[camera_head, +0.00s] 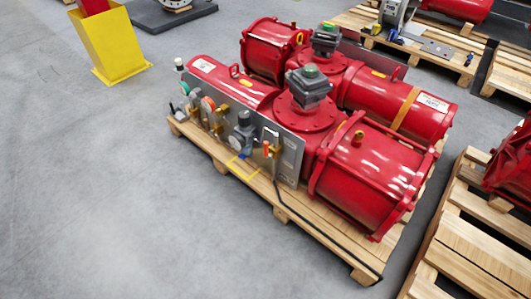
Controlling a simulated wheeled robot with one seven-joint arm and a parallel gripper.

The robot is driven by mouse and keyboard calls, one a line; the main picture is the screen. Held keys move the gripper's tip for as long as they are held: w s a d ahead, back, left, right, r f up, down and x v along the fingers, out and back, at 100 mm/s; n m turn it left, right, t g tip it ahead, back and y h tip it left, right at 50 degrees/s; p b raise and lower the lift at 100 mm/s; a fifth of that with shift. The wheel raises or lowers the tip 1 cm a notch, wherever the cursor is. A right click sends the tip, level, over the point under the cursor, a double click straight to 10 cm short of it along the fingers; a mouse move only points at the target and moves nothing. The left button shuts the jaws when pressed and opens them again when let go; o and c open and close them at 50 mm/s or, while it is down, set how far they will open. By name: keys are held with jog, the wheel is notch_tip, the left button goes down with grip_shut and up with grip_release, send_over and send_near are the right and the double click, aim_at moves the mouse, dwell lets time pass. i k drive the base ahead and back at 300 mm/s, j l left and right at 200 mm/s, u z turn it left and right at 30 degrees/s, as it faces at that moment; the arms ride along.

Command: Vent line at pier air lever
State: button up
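Two large red valve actuators (365,175) lie side by side on a wooden pallet (330,243). A grey control panel (290,155) runs along the near side of the front actuator. Near the panel's right end is a small orange-red lever (266,148) on a brass fitting, and it looks roughly upright. A black hose (290,208) runs down from that area along the pallet. Further left on the panel are gauges, brass fittings and a grey regulator (243,131). The parts are too small to tell which is the pier air lever. My gripper is not in view.
A yellow post guard (112,42) stands at the upper left. Another pallet (470,240) with red equipment is at the lower right, close to the actuators' pallet. More loaded pallets stand at the back right. The grey floor (90,190) at left and front is clear.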

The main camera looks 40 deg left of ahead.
aim_at(267, 154)
jog(key=i+j+u, duration=0.15)
jog(key=j, duration=0.4)
jog(key=i+j+u, duration=0.15)
jog(key=i+j, duration=0.25)
jog(key=j, duration=0.15)
jog(key=i+j+u, duration=0.15)
jog(key=i+j, duration=0.15)
jog(key=j, duration=0.2)
jog(key=i+j+u, duration=0.15)
jog(key=i+j, duration=0.15)
jog(key=j, duration=0.2)
